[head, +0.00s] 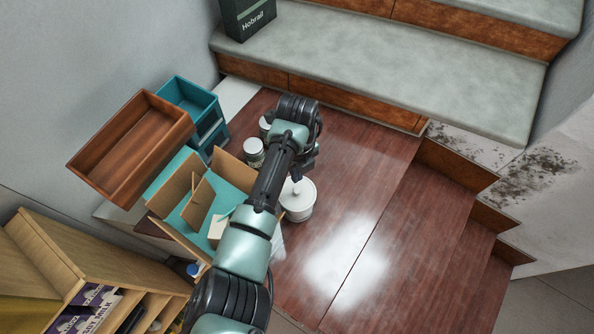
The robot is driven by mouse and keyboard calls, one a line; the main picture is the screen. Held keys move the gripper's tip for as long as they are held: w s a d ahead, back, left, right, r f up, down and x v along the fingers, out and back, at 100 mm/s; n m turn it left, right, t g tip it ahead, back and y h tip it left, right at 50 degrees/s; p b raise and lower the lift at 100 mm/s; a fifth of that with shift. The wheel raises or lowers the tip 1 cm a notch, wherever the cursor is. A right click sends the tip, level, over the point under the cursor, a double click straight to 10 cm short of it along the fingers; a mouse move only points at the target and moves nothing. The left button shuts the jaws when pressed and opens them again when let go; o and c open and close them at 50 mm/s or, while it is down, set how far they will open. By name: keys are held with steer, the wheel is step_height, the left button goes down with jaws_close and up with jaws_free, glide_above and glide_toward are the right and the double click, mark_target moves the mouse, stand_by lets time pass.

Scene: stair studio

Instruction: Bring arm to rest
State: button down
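My arm reaches from the bottom edge up over the middle of the reddish wooden floor (345,215). Its wrist bends down beside the forearm. My gripper (298,178) shows only as a small dark part below the wrist, just above or in front of a white lidded pot (299,202). I cannot tell whether it touches the pot. The fingers are too small and too hidden to show whether they are open or hold anything.
Left of the arm are an open cardboard box (176,188), a brown wooden tray (130,150), teal drawers (190,98) and a jar (253,150). A wooden shelf (75,250) stands at lower left. Grey-topped steps (390,75) rise behind. Floor right of the arm is clear.

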mark_target(297, 190)
steer(key=shift+f, duration=0.15)
steer(key=shift+f+b, duration=2.45)
steer(key=shift+f, duration=0.55)
steer(key=shift+r, duration=0.1)
step_height(297, 190, up, 7)
steer(key=p, duration=0.6)
steer(key=shift+p, duration=0.3)
